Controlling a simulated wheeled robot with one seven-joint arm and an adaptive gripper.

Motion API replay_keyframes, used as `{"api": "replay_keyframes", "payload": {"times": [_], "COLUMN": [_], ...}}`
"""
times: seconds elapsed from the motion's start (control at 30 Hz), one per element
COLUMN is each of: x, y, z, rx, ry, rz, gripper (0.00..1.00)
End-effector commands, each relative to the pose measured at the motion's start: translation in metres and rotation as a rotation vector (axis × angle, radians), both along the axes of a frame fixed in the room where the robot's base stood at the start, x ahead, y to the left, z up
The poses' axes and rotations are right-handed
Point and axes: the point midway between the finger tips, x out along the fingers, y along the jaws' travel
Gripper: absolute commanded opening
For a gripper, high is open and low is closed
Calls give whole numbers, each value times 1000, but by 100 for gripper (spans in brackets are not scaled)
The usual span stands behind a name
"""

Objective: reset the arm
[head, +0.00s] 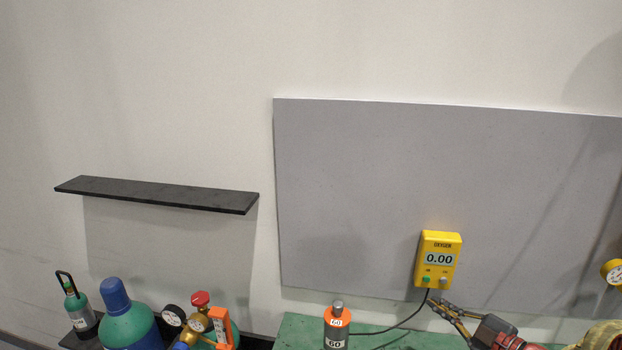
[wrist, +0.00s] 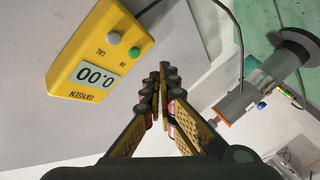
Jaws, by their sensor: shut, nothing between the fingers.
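My gripper (head: 441,308) is in the lower right of the head view, just below the yellow oxygen meter (head: 438,259) on the grey wall panel. Its fingers are together and empty in the wrist view (wrist: 163,72). The meter reads 0.00 and has a green and a grey button. It also shows upside down in the wrist view (wrist: 98,52), to the left of the fingers and apart from them. Part of my arm is cut off at the head view's lower edge.
Gas cylinders (head: 128,318) with gauges stand at lower left, below an empty black shelf (head: 158,194). The grey panel (head: 400,170) is mostly bare.

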Motion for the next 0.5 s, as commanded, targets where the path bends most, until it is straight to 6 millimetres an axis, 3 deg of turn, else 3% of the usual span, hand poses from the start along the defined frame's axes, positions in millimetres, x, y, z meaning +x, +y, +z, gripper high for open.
{"api": "replay_keyframes", "payload": {"times": [0.13,0.23,0.3,0.4,0.5], "x": [5,-6,-20,-46,-76], "y": [-55,-101,-130,-156,-165], "z": [-47,-73,-82,-87,-85], "rx": [-12,-6,4,29,71], "ry": [173,301,382,491,594], "rz": [-240,-448,-592,-781,-950], "gripper": [0,0,0,0,0]}}
